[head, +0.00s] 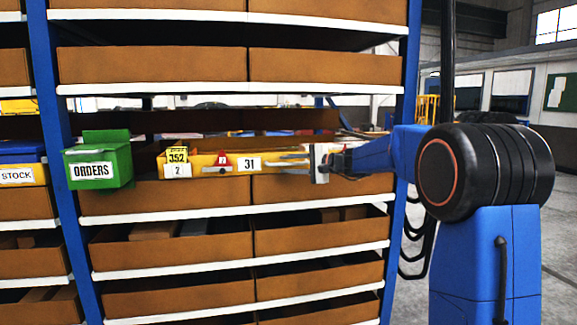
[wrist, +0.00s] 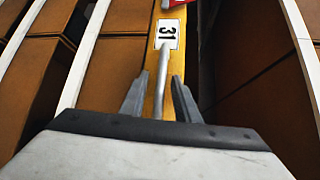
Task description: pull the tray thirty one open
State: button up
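Tray thirty one shows as a long yellow front (head: 210,168) on the middle shelf, with a white "31" label (head: 249,164). Its yellow front also shows in the wrist view (wrist: 158,18), with the label (wrist: 167,34) turned sideways. A grey bar handle (wrist: 162,70) runs along the front below the label in that view. My gripper (head: 288,162) reaches in from the right in the head view. In the wrist view my gripper (wrist: 157,92) is open, with one finger on each side of the handle and gaps beside it. The tray's inside is mostly hidden.
A green "ORDERS" box (head: 100,165) sticks out at the left, beside the yellow front. A yellow "STOCK" bin (head: 18,175) is farther left. Blue rack posts (head: 66,135) and brown trays (head: 175,196) on white shelves surround the spot above and below.

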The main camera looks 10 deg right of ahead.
grip_shut()
